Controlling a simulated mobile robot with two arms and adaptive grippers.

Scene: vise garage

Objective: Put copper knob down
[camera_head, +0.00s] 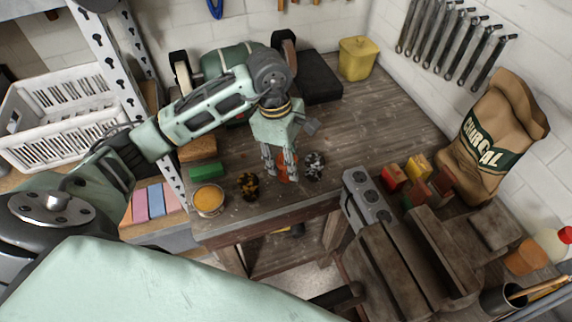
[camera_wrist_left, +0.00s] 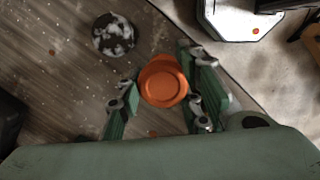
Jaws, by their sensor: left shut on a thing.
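The copper knob (camera_wrist_left: 163,82) is a round orange piece between the two green fingers of my left gripper (camera_wrist_left: 158,100) in the wrist view. In the head view my left gripper (camera_head: 281,168) points down at the wooden workbench (camera_head: 345,125), with a bit of the copper knob (camera_head: 290,174) showing behind its fingers. The gripper is shut on the knob. It is low over the bench near its front edge; whether the knob touches the wood I cannot tell. My right gripper is not in view.
A black-and-white knob (camera_head: 315,165) is close to the right of the gripper, and a black-and-yellow knob (camera_head: 249,185) is to its left. An orange-topped tin (camera_head: 208,199) and a green block (camera_head: 206,171) stand farther left. A vise (camera_head: 400,255) stands at the right.

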